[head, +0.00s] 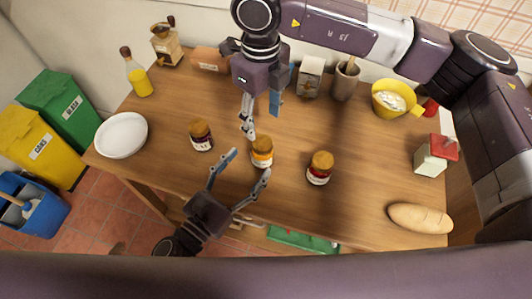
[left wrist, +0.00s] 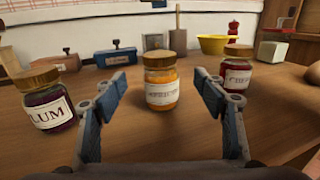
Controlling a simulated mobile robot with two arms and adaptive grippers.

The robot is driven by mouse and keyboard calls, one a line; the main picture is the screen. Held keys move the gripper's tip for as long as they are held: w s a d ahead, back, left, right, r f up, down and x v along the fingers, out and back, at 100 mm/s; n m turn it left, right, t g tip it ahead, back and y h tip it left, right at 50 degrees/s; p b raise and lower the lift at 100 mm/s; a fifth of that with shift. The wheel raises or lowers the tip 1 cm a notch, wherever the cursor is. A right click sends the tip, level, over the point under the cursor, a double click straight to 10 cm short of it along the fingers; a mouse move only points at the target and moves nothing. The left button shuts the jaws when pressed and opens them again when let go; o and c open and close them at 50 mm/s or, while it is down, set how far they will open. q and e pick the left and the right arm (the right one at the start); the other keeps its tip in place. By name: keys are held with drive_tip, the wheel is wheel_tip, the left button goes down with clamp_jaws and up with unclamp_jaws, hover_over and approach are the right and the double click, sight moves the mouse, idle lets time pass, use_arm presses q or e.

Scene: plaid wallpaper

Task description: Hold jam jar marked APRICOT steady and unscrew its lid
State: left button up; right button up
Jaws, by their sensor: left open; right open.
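The apricot jam jar (head: 261,155) is orange with a golden lid and stands upright on the wooden table (head: 300,215). In the left wrist view the apricot jar (left wrist: 161,90) is centred beyond my left fingertips, its label partly legible. My left gripper (head: 243,168) is open, its fingers pointing at the jar with one toward each side; I see no contact. It also shows in the left wrist view (left wrist: 163,90). My right gripper (head: 261,118) is open and empty, pointing down above and just behind the jar. The lid (left wrist: 160,60) sits on the jar.
A dark plum jar (head: 201,138) stands left of the apricot jar, and a red jar (head: 319,170) stands right. A white plate (head: 121,135) lies at the left, bread (head: 420,218) at the right.

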sight(257, 153)
use_arm(q)
drive_tip(key=x, duration=0.7)
drive_tip(key=shift+r, duration=0.1)
clamp_jaws()
idle(0.4)
